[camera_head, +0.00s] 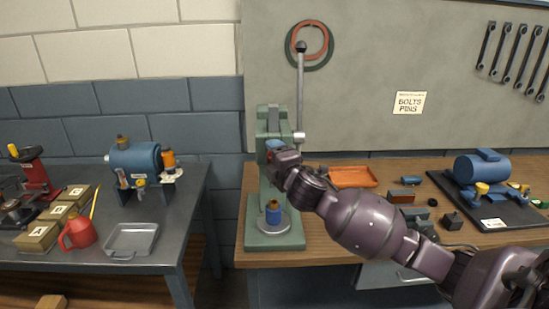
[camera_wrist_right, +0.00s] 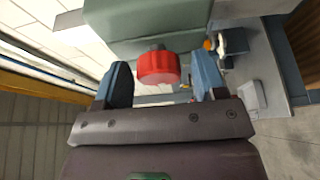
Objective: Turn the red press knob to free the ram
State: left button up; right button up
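The green press (camera_head: 254,228) stands on the left end of the wooden bench, with its long lever upright. In the right wrist view the red press knob (camera_wrist_right: 159,68) is a round red cap on a dark shaft, coming off a green part of the press. My right gripper (camera_head: 273,149) is at the press head. Its two blue fingers are apart, one on each side of the knob, with visible gaps. The gripper hides the knob in the head view. A small blue part with an orange top (camera_head: 273,212) stands on the press's round plate. My left gripper is not in view.
An orange tray (camera_head: 352,177), small dark parts and a blue cylinder on a black mat (camera_head: 493,213) lie to the right on the bench. A grey table at the left holds a blue machine (camera_head: 135,160), boxes, a red can and a metal tray (camera_head: 131,239).

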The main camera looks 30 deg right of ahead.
pick_arm(q)
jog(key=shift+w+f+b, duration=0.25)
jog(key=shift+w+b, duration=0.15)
jog(key=shift+b, duration=0.4)
pick_arm(e)
jog(key=s+a, duration=0.1)
jog(key=s, duration=0.9)
jog(key=shift+s+a, duration=0.35)
jog(key=shift+s, duration=0.05)
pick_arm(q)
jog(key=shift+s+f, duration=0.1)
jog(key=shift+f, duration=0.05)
